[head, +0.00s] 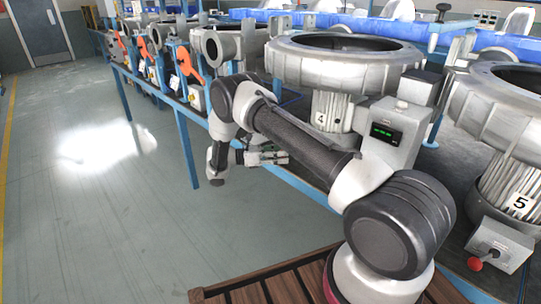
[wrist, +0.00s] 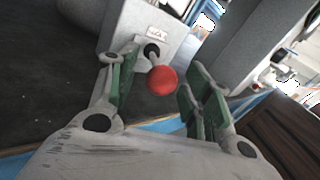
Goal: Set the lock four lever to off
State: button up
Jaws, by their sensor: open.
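In the wrist view a lever with a red ball knob (wrist: 162,80) sticks out from a dark round hole in a light plate on a grey box (wrist: 137,22). My gripper (wrist: 163,66) is open, with one green-padded finger on each side of the knob as seen from the wrist. I cannot tell whether either finger touches it. In the head view my gripper (head: 268,157) is beside the bench edge, below the blower marked 4 (head: 333,110). The box with a green display (head: 382,133) stands at that blower, and my arm hides its lower part and any lever there.
The blower marked 5 (head: 510,185) stands at right, with its own box and red-knobbed lever (head: 476,264). Several more units with orange handles (head: 187,64) line the blue-framed bench at left. A slatted wooden platform (head: 285,287) is at the bottom. The floor (head: 90,200) at left is clear.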

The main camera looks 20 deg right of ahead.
jog(key=v, duration=1.1)
jog(key=shift+a, duration=0.15)
jog(key=shift+f, duration=0.1)
jog(key=s+d+f+m+y, duration=0.2)
jog(key=s+f+m+y, duration=0.15)
jog(key=s+f, duration=0.3)
jog(key=s+d+r+m+t+y, duration=0.3)
jog(key=s+r+m+y, duration=0.1)
jog(key=s+r, duration=0.7)
jog(key=s+d+r+m+t+y, duration=0.3)
jog(key=s+d+r+m+y, duration=0.1)
jog(key=s+r, duration=0.7)
jog(key=s+d+r+m+t+y, duration=0.2)
jog(key=s+r+m+y, duration=0.4)
jog(key=s+r, duration=0.5)
notch_tip(320, 180, up, 5)
jog(key=shift+d+r+t, duration=0.1)
jog(key=shift+d+t, duration=0.3)
jog(key=shift+d, duration=0.45)
